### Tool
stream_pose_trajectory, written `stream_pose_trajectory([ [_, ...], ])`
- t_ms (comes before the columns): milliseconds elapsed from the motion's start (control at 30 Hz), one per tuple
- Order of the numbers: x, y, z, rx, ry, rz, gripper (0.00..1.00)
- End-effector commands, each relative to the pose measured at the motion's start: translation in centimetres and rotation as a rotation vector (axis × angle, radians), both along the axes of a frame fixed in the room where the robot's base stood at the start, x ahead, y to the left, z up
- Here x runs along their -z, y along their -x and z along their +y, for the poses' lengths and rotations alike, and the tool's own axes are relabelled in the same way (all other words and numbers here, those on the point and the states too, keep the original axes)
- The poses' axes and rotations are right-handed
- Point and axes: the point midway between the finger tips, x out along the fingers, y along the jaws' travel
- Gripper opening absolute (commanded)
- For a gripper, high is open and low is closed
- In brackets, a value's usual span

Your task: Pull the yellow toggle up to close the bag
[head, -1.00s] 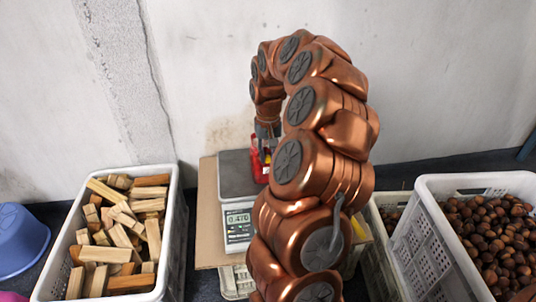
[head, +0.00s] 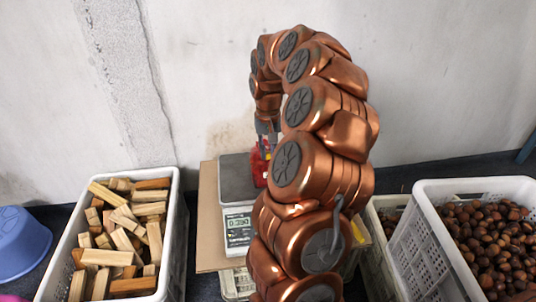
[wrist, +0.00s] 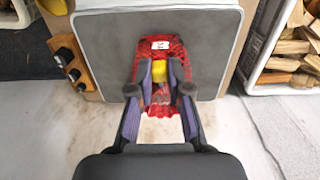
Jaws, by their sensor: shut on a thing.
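The red mesh bag (wrist: 158,104) stands on the grey plate of the scale (wrist: 98,45). In the head view only a red sliver of the bag (head: 258,172) shows, as my arm covers the rest. The yellow toggle (wrist: 159,71) sits between the fingertips of my gripper (wrist: 160,74), near the bag's top. My gripper is shut on the toggle, with the red mesh around and below the fingers. In the head view my gripper (head: 266,133) is above the bag, partly hidden by my arm.
A crate of wood blocks (head: 172,230) stands left of the scale. A crate of chestnuts (head: 440,235) stands at the right, with another partly hidden crate (head: 378,240) beside it. A blue tub (head: 22,240) is at the far left. The wall (head: 210,60) is close behind the scale.

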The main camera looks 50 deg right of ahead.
Motion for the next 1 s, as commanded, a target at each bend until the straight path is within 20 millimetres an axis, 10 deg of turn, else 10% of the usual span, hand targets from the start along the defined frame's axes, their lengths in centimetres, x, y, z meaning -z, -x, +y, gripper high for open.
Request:
stream_pose_trajectory([
  [367,-1.42,-0.05,0.0,-0.001,0.0,-0.002,0.0],
  [400,-1.42,-0.05,0.0,-0.001,0.0,-0.002,0.2],
  [633,-1.41,-0.05,-0.01,-0.001,0.0,-0.002,0.44],
  [1000,-1.66,-0.07,-0.03,0.0,0.001,-0.003,0.46],
])
